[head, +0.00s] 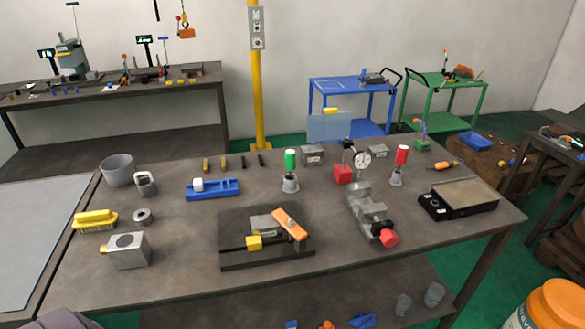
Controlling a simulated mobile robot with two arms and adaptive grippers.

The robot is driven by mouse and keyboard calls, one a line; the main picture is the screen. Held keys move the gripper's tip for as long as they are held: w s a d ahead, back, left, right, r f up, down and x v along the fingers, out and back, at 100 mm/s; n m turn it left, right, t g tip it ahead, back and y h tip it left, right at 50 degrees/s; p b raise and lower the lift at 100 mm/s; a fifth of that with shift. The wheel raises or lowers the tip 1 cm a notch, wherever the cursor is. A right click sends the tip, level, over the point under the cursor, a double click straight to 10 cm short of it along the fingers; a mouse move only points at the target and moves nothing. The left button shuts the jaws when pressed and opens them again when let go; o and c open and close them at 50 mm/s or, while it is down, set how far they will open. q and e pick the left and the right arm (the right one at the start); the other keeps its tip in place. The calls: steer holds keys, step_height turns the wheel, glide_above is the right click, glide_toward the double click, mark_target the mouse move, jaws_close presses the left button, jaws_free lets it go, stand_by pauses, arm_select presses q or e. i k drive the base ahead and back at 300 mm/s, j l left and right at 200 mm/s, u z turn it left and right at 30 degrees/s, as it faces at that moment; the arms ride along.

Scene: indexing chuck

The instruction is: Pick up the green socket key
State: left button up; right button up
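The green socket key (291,159) stands upright toward the back middle of the workbench (160,210) in the head view. Its green grip points up, and its lower end is in or on a small grey holder (290,184); the lower end is hidden. A similar red-gripped key (402,155) stands in another grey holder (396,178) to the right. Neither of my grippers shows in this view.
In front of the green key lies a dark fixture plate (235,261) with an orange lever (290,225). A blue tray (226,192) is to its left. A dial indicator (361,159) on a red base (343,174) and a grey vise (365,205) are to its right.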

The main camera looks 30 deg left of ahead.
mark_target(290, 155)
steer(key=u, duration=1.3)
